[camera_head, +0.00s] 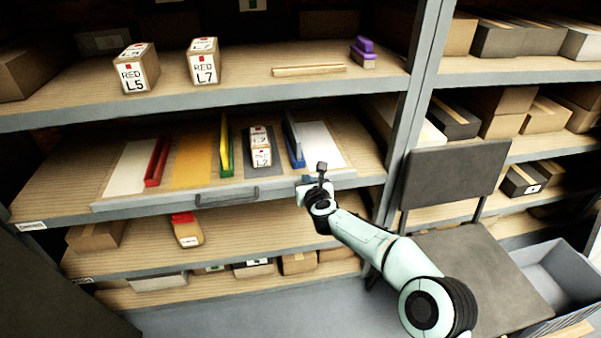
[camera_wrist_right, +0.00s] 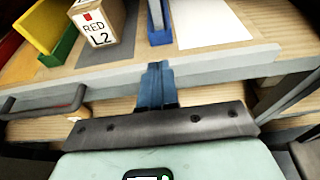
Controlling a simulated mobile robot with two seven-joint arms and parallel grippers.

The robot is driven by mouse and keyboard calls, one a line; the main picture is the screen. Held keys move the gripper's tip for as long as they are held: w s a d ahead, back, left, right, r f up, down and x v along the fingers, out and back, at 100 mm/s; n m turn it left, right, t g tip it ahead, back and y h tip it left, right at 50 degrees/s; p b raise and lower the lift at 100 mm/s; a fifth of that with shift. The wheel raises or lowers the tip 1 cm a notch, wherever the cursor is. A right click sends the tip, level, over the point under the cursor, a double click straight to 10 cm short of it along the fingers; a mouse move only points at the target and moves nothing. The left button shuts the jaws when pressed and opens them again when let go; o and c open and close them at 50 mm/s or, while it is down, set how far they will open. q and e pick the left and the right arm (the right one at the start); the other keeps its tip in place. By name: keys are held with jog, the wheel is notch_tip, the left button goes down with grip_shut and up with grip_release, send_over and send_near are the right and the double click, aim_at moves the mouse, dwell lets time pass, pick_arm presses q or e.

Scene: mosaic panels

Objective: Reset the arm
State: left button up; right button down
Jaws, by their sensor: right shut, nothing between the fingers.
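My right arm (camera_head: 385,248) reaches in from the lower right in the head view. Its gripper (camera_head: 318,172) is at the front edge of the pull-out tray (camera_head: 345,176), near the tray's right end. In the right wrist view the gripper fingers (camera_wrist_right: 155,80) are shut with nothing between them, just in front of the tray's grey edge. I cannot tell whether they touch it. A box marked RED L2 (camera_wrist_right: 98,22) stands on the tray beyond them, and it shows in the head view too (camera_head: 260,155). My left gripper is not in view.
Red (camera_head: 156,162), green-yellow (camera_head: 226,146) and blue (camera_head: 294,140) dividers stand on the tray. Boxes L5 (camera_head: 135,70) and L7 (camera_head: 203,62) stand on the shelf above. A dark chair (camera_head: 450,180) and a grey bin (camera_head: 555,275) are at the right, near my arm.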

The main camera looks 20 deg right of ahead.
jog(key=s+a+f+n+g+y+p, duration=0.3)
jog(key=s+f+n+g+p, duration=0.5)
jog(key=s+f+n+p, duration=0.9)
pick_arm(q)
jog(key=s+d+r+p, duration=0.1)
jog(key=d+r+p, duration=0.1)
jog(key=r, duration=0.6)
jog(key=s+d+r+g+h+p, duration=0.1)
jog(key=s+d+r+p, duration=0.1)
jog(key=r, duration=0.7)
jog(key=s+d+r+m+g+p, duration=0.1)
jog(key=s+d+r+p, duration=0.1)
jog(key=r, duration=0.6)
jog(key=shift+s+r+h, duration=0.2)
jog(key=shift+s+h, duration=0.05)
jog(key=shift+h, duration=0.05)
pick_arm(e)
jog(key=s+a+n+g, duration=0.2)
jog(key=s+n, duration=0.5)
jog(key=s, duration=1.2)
jog(key=s+a+n+g+y, duration=0.1)
jog(key=s+n+g, duration=0.4)
jog(key=s, duration=1.5)
jog(key=a+n, duration=0.1)
jog(key=n, duration=0.2)
jog(key=shift+a+n+g, duration=0.3)
jog(key=shift+s+r, duration=0.1)
